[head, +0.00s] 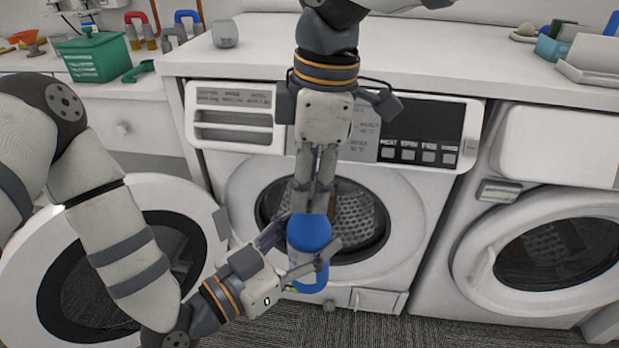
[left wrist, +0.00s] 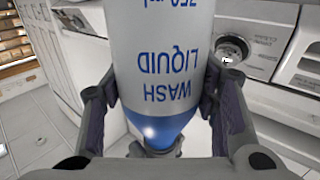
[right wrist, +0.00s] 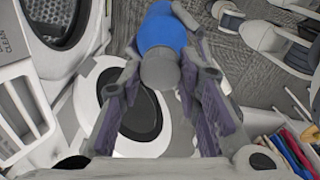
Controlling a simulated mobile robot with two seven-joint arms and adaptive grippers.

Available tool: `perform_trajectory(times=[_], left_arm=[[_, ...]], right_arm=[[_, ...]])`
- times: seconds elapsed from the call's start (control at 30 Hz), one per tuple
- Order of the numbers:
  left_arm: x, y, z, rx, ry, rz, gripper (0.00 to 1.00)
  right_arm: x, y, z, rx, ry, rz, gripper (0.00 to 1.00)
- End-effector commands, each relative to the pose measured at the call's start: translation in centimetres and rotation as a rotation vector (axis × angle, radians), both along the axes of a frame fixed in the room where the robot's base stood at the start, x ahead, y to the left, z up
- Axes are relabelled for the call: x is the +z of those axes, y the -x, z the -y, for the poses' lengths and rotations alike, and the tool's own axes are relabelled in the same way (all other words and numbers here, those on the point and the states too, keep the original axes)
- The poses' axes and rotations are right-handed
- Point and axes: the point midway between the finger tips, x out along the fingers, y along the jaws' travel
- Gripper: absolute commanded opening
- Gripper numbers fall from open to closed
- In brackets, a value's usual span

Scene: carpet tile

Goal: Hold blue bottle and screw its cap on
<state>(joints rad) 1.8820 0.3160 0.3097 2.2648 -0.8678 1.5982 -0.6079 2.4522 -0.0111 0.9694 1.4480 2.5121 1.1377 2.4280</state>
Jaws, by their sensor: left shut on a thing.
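The blue bottle (head: 309,236) stands roughly upright in front of the middle washing machine. My left gripper (head: 300,262) is shut around its body from the left side. The left wrist view shows the pale body with "WASH LIQUID" lettering (left wrist: 165,70) and the blue shoulder (left wrist: 165,128) between the fingers. My right gripper (head: 314,200) points down from above, over the top of the bottle. In the right wrist view the grey cap (right wrist: 160,70) is at the bottle's top, between the right fingertips, which flank it closely. I cannot tell whether they touch it. The threads are hidden.
The middle washing machine (head: 225,165) is close behind the grippers. An open round door (head: 25,250) is at the left, and another washer (head: 480,270) is at the right. The white countertop (head: 430,50) lies behind, with a green basket (head: 95,60) at the left.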

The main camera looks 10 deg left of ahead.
Motion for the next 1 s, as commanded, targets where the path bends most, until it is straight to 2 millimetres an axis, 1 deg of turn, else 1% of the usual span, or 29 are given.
perform_trajectory(times=[0.03, 0.07, 0.1, 0.37, 0.43, 0.6, 0.7, 0.8, 0.97, 1.0], left_arm=[[0.0, 0.0, 0.0, 0.000, 0.001, 0.001, 0.00], [0.0, 0.0, 0.0, 0.000, 0.001, 0.001, 0.00], [0.0, 0.0, 0.0, 0.000, 0.001, 0.001, 0.00], [0.1, 0.0, 0.0, 0.000, 0.002, 0.002, 0.00], [0.1, 0.0, 0.0, 0.000, 0.001, 0.003, 0.00], [0.1, 0.0, 0.0, 0.001, 0.001, 0.003, 0.00], [0.1, 0.0, 0.0, 0.001, 0.001, 0.003, 0.00], [0.1, 0.0, 0.0, 0.001, 0.001, 0.003, 0.00], [0.1, 0.0, 0.0, 0.001, 0.002, 0.002, 0.00], [0.1, 0.0, 0.0, 0.001, 0.002, 0.002, 0.00]], right_arm=[[0.1, -0.1, 0.0, 0.000, 0.000, 0.002, 0.40], [0.1, -0.1, 0.0, 0.000, 0.000, 0.002, 0.47], [0.1, -0.1, 0.0, 0.001, 0.000, 0.002, 0.51], [0.1, 0.0, 0.0, 0.003, 0.001, 0.001, 0.51], [0.7, -0.1, 0.0, 0.003, 0.000, 0.002, 0.51], [3.2, -0.1, 0.0, 0.003, -0.001, 0.003, 0.51], [4.2, 0.0, 0.0, 0.003, 0.000, 0.002, 0.51], [4.6, 0.0, 0.0, 0.003, 0.001, 0.000, 0.51], [4.6, 0.0, 0.0, 0.004, 0.001, 0.000, 0.51], [4.6, 0.0, 0.0, 0.004, 0.001, 0.000, 0.49]])
